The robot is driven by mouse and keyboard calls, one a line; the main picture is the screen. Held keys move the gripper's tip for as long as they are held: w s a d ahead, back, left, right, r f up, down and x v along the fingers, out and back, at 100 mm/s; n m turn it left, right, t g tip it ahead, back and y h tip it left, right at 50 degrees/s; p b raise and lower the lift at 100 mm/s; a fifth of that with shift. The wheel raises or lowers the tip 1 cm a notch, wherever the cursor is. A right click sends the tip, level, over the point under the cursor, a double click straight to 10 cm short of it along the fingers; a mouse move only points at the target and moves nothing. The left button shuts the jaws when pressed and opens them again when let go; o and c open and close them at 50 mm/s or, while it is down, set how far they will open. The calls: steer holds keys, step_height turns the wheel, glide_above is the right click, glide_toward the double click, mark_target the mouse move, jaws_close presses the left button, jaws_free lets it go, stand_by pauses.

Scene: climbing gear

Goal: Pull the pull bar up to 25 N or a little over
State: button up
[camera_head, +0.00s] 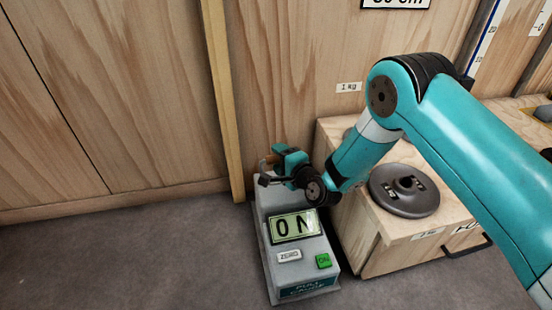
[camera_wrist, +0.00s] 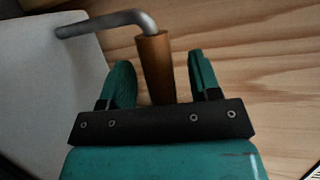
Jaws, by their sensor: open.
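The pull gauge (camera_head: 260,235) is a grey box on the floor, and its display (camera_head: 293,226) reads 0 N. The pull bar (camera_wrist: 154,66) shows in the wrist view as a brown cylindrical grip on a bent grey metal rod (camera_wrist: 105,22). My gripper (camera_wrist: 160,68) is open, with one teal finger on each side of the brown grip. Gaps show between the grip and both fingers. In the head view my gripper (camera_head: 277,170) is over the far end of the gauge and hides most of the bar.
A wooden box (camera_head: 375,250) stands close to the gauge's right, with a dark round weight (camera_head: 404,190) on top. A wooden wall with an upright post (camera_head: 222,100) is behind. Grey floor (camera_head: 120,260) is clear at left.

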steer(key=shift+d, duration=0.1)
jaws_close()
steer(key=shift+s+a+r+p, duration=0.1)
steer(key=shift+a+r+p, duration=0.05)
steer(key=shift+r+p, duration=0.8)
steer(key=shift+a+r+p, duration=0.1)
steer(key=shift+r+p, duration=0.7)
steer(key=shift+r, duration=0.2)
stand_by(0.5)
steer(key=shift+f, duration=0.1)
stand_by(0.4)
steer(key=shift+f+b, duration=1.25)
steer(key=shift+f, duration=0.45)
steer(key=shift+c, duration=0.4)
jaws_free()
steer(key=shift+o, duration=0.4)
steer(key=shift+d, duration=0.15)
